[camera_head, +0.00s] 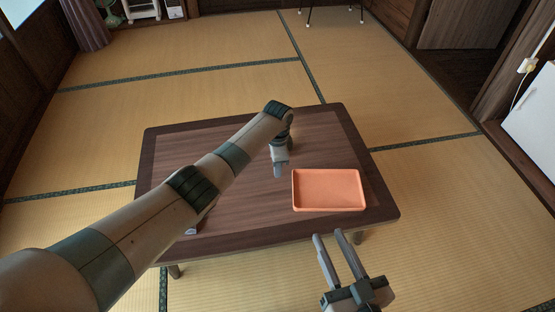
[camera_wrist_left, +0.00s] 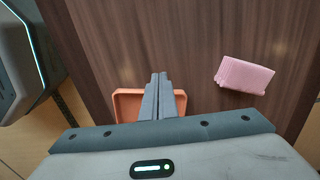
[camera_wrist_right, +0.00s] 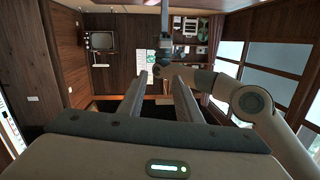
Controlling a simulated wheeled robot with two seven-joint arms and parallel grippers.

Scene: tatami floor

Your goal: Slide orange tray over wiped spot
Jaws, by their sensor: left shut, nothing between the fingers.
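The orange tray (camera_head: 328,190) lies flat on the right front part of the wooden table (camera_head: 215,150). It also shows in the left wrist view (camera_wrist_left: 125,105), partly hidden behind my fingers. My left gripper (camera_head: 278,172) is shut and empty, just left of the tray, pointing down over the table; its fingers show together in the left wrist view (camera_wrist_left: 158,78). My right gripper (camera_head: 333,238) is open and empty, in front of the table's near edge, below the tray in the head view. No distinct wiped mark is visible on the tabletop.
A pink ribbed block, perhaps a sponge or folded cloth (camera_wrist_left: 244,76), lies on the table; my left arm likely hides it in the head view. Tatami floor (camera_head: 460,220) surrounds the table. The tabletop's back right area looks clear.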

